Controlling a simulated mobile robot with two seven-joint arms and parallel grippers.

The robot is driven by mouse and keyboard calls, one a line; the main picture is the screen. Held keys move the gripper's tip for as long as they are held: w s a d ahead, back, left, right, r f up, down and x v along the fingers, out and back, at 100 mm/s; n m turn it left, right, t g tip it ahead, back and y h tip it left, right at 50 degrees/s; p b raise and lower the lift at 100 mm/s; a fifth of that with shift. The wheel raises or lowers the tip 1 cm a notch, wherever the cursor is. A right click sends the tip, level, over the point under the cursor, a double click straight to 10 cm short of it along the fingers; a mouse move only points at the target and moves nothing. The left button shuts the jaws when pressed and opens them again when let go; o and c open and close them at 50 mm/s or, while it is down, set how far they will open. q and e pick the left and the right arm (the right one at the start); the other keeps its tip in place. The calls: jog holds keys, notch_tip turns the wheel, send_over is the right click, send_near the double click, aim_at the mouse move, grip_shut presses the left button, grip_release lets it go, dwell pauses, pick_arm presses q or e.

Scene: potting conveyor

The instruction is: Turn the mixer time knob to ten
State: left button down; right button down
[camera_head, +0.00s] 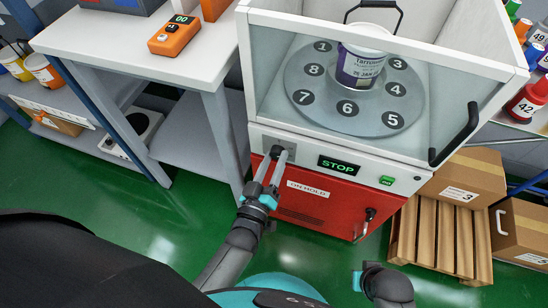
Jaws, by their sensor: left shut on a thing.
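The mixer (425,100) is a white machine with a clear front, over a red lower cabinet. My left gripper (277,155) is at the grey knob plate on the left of its front panel. It is shut on the mixer time knob, which its fingers mostly hide. The knob's setting cannot be read. A display (339,166) beside it reads STOP in green.
A paint can (362,60) stands on the mixer's numbered turntable (319,116). A white table (120,43) with an orange timer (174,35) is left. Boxes (467,175) and a pallet (437,240) stand right.

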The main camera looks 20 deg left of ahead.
jog(key=shift+s+f, duration=0.1)
jog(key=shift+f, duration=0.05)
dwell(0.4)
pick_arm(q)
jog(key=shift+c, duration=2)
grip_release()
jog(key=shift+s, duration=0.15)
jog(key=shift+s, duration=0.35)
jog(key=s+p, duration=0.3)
jog(key=s, duration=1.1)
jog(key=shift+s+a, duration=0.15)
jog(key=shift+a, duration=0.15)
pick_arm(e)
jog(key=s+d+f, duration=0.2)
jog(key=s+f, duration=0.1)
jog(key=f, duration=0.2)
jog(key=shift+d+f, duration=0.2)
jog(key=shift+f, duration=0.1)
